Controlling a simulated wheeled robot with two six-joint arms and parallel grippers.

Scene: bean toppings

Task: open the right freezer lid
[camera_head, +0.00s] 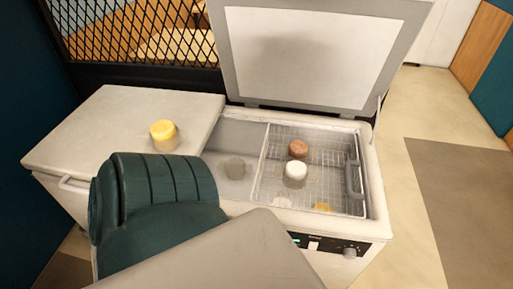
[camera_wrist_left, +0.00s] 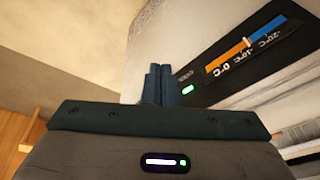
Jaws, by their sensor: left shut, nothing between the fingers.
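The chest freezer (camera_head: 378,208) stands in the middle of the head view. Its right lid (camera_head: 310,55) is raised and leans back, and the right compartment lies uncovered. The left lid (camera_head: 75,135) is closed, with a handle (camera_head: 73,184) at its front edge. In the left wrist view my left gripper (camera_wrist_left: 160,75) is shut and empty, close to the freezer's front panel with its temperature display (camera_wrist_left: 247,44). The fingers are hidden in the head view, where my arm covers part of the freezer front. My right gripper is not in view.
A yellow-topped tub (camera_head: 163,136) stands on the left lid. A wire basket (camera_head: 335,185) inside holds a brown-topped tub (camera_head: 298,149) and a white-topped tub (camera_head: 295,171). A dark mesh partition (camera_head: 140,35) stands behind. Floor (camera_head: 415,110) to the right is clear.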

